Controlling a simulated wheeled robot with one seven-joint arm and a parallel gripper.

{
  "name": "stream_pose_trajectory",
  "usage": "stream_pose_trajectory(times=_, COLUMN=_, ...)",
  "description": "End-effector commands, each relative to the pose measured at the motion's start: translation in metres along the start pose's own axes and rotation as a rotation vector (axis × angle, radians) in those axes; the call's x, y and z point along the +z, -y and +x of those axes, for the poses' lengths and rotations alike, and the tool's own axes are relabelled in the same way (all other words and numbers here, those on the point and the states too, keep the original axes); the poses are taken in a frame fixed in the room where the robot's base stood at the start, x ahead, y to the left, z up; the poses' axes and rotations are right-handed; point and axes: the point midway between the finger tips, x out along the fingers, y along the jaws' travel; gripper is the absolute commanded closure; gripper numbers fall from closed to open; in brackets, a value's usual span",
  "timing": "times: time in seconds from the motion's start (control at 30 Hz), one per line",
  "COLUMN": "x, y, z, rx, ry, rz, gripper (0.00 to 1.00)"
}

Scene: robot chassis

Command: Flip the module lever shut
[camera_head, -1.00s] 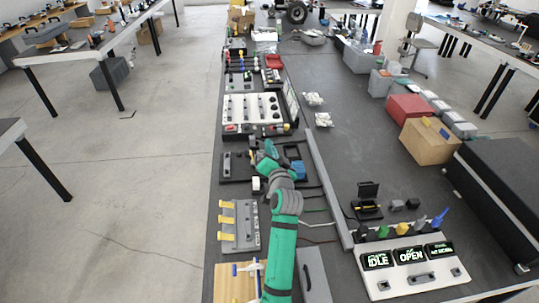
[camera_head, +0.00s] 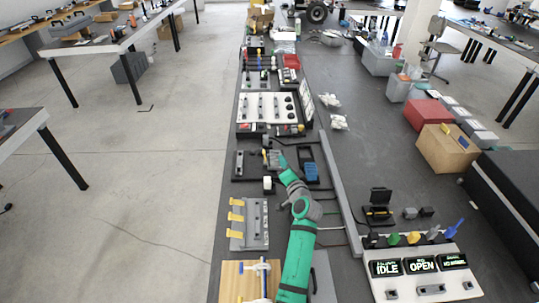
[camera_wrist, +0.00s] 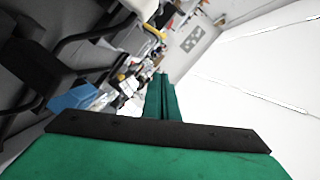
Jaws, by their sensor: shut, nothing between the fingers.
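A black module board (camera_head: 240,172) lies on the long dark bench, across the middle of the head view. A small grey piece with a yellowish part (camera_head: 271,158) stands on it. It may be the module lever, but it is too small to tell its position. A blue block (camera_head: 311,172) sits at the board's right; a blue part also shows in the wrist view (camera_wrist: 75,97). My green gripper (camera_head: 283,161) is just right of the grey piece; I cannot tell whether they touch. In the wrist view its fingers (camera_wrist: 160,82) are together and empty.
A grey panel with yellow tabs (camera_head: 262,238) lies nearer on the bench. A white panel with knobs (camera_head: 265,107) lies beyond. A long grey rail (camera_head: 338,185) runs right of the board. Bench beyond the rail is largely clear.

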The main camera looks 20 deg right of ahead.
Motion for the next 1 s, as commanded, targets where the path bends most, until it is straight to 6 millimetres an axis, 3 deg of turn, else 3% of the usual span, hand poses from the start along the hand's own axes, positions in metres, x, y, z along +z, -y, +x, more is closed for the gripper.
stream_pose_trajectory(times=0.57, x=-0.002, y=0.000, z=0.089, rx=0.001, ry=-0.001, rz=0.001, gripper=1.00)
stream_pose_trajectory(times=0.7, x=0.020, y=-0.001, z=0.092, rx=0.002, ry=0.000, rz=0.000, gripper=1.00)
stream_pose_trajectory(times=1.0, x=0.040, y=0.001, z=0.098, rx=-0.001, ry=0.002, rz=-0.001, gripper=1.00)
